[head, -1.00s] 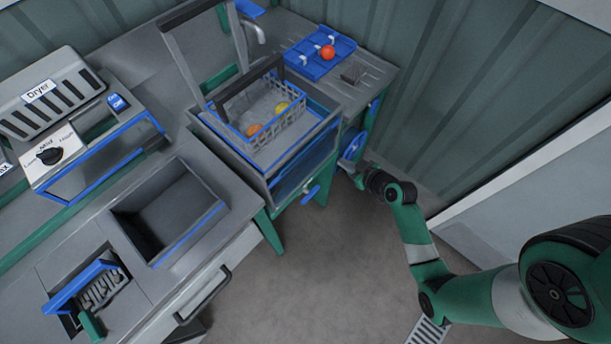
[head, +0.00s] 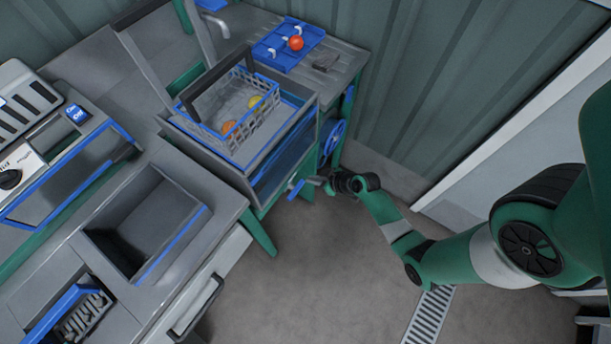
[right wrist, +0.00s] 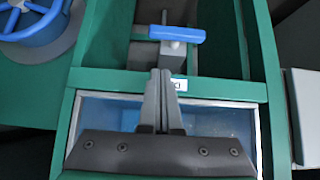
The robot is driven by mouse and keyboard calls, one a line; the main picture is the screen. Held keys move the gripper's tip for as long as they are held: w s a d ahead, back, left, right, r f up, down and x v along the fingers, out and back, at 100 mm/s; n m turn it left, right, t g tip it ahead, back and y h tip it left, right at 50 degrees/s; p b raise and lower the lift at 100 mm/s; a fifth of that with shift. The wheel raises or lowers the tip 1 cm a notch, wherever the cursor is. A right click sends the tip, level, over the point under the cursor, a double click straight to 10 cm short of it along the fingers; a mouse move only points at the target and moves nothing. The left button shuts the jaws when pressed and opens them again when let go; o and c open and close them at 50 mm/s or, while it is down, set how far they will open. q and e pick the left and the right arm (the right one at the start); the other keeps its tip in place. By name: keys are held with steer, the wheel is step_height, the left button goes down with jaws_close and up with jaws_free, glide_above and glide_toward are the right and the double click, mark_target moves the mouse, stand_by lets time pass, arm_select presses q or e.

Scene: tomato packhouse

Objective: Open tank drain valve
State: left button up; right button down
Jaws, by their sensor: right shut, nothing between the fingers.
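The drain valve's blue lever handle (head: 296,189) sticks out low on the front of the wash tank (head: 262,181). In the right wrist view the blue handle (right wrist: 176,33) lies crosswise on a grey valve body (right wrist: 172,62), just beyond my fingertips. My right gripper (head: 316,182) is shut and empty, close beside the handle; in the right wrist view its fingertips (right wrist: 161,74) point at the valve. I cannot tell whether they touch it. A small white label (right wrist: 180,85) below the valve is partly hidden by the fingers. My left gripper is not in view.
A blue handwheel (head: 332,138) is on the frame right of the valve and shows in the right wrist view (right wrist: 30,18). A wire basket (head: 235,128) with fruit sits in the tank. A blue tray (head: 272,52) holds a tomato (head: 296,43). The floor in front is clear.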

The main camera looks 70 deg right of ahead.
mark_target(299, 184)
steer(key=w+f+b, duration=0.1)
steer(key=f, duration=0.1)
steer(key=w+f+b, duration=0.1)
steer(key=f, duration=0.1)
steer(key=w+f+b, duration=0.1)
steer(key=f+b, duration=0.1)
steer(key=f, duration=0.1)
steer(key=shift+d, duration=0.4)
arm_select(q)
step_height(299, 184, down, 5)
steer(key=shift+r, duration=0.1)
arm_select(e)
steer(key=shift+a, duration=0.2)
